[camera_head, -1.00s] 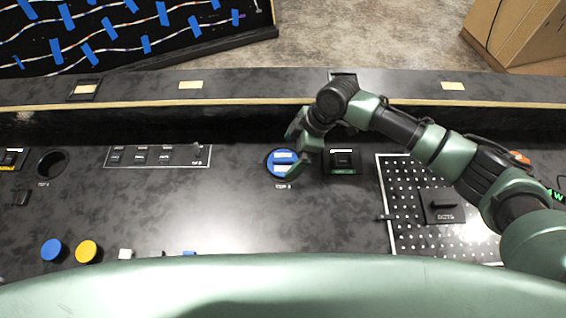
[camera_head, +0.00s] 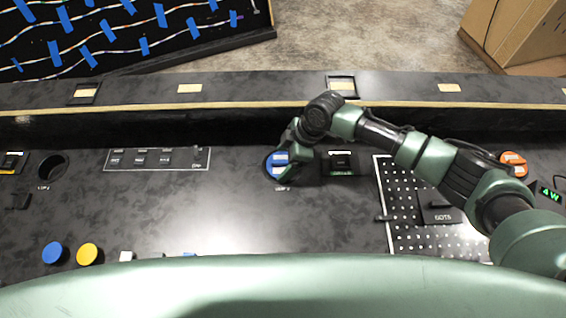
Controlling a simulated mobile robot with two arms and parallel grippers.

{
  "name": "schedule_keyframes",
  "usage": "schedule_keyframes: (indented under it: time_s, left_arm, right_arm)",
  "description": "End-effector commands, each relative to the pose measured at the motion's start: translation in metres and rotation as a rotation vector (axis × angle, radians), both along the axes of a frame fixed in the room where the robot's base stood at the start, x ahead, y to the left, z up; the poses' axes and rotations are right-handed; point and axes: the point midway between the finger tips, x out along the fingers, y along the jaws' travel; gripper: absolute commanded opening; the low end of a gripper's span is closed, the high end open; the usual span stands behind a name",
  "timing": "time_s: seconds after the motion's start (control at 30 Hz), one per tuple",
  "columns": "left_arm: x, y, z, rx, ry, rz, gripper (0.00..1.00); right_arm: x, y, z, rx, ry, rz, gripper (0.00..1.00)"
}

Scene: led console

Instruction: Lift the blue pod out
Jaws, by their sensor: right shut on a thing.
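The blue pod (camera_head: 271,163) is a round blue piece with a lighter top, set at the middle of the dark console (camera_head: 230,215). My right gripper (camera_head: 284,163) reaches in from the right and is shut on the pod. Its fingers and wrist cover the pod's right part. From this view I cannot tell whether the pod is raised from the console. My left gripper is not in view.
A black switch block (camera_head: 341,162) stands just right of the gripper. A perforated panel (camera_head: 405,225) lies further right. An empty round hole (camera_head: 51,167) is at the left. Blue (camera_head: 53,253) and yellow (camera_head: 87,253) round knobs are at the front left.

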Motion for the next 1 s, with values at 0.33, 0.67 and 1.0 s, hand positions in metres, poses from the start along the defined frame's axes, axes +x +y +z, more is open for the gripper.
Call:
schedule_keyframes:
  time_s: [0.33, 0.67, 1.0]
  left_arm:
    - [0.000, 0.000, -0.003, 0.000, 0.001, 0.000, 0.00]
    - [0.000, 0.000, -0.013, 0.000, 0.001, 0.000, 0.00]
    - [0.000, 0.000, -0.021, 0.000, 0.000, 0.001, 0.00]
  right_arm:
    - [0.002, 0.000, 0.034, 0.003, -0.004, 0.000, 0.37]
    - [0.002, 0.000, 0.115, 0.003, -0.008, 0.002, 0.37]
    - [0.001, 0.001, 0.186, 0.002, -0.003, 0.000, 0.37]
